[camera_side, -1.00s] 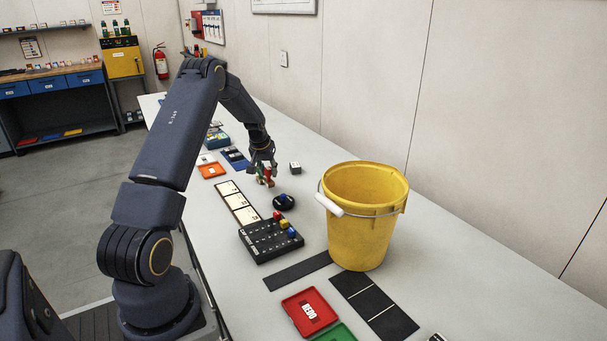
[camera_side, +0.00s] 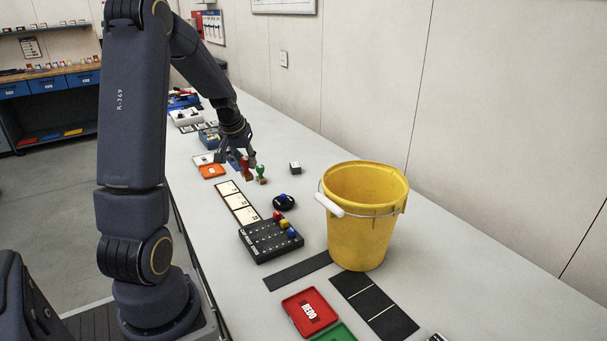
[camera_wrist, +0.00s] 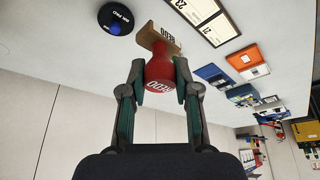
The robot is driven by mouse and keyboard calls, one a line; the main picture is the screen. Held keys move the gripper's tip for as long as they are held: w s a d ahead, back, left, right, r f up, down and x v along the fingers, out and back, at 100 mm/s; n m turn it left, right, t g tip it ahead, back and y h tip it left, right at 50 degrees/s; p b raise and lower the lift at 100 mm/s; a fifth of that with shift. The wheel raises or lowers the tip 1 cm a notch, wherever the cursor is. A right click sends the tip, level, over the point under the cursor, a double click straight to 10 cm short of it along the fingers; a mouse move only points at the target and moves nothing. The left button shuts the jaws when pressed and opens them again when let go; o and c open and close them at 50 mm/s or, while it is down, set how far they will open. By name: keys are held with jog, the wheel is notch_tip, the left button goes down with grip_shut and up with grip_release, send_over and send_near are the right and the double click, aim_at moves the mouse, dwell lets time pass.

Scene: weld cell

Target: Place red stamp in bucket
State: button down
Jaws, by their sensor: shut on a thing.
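The red stamp (camera_side: 246,168) is in my gripper (camera_side: 242,156), left of the green stamp (camera_side: 261,174) in the side view. In the wrist view my gripper (camera_wrist: 160,92) is shut around the round red handle of the stamp (camera_wrist: 160,76), marked REDO. Its wooden base also shows there. I cannot tell how far the stamp is above the table. The yellow bucket (camera_side: 362,230) stands upright and open on the table, to the right of and nearer the camera than my gripper. Its floor is hidden.
A small cube (camera_side: 295,168) sits behind. Red (camera_side: 310,311) and orange (camera_side: 212,171) trays lie on the table. The bucket's white-gripped handle hangs on its left side.

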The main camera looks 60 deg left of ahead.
jog(key=shift+s+d+f, duration=0.1)
jog(key=shift+s+d, duration=0.1)
jog(key=shift+d, duration=0.05)
jog(key=w+d+r+m+t+h, duration=0.1)
jog(key=w+d+r+m, duration=0.3)
jog(key=w+d+r, duration=0.55)
jog(key=w+d+r+m+h, duration=0.1)
jog(key=w+d+r+m, duration=0.2)
jog(key=w+d+r, duration=0.7)
jog(key=s+d+f+m+h, duration=0.1)
jog(key=s+d+m, duration=0.1)
jog(key=d, duration=0.8)
notch_tip(320, 180, down, 11)
jog(key=shift+w, duration=0.1)
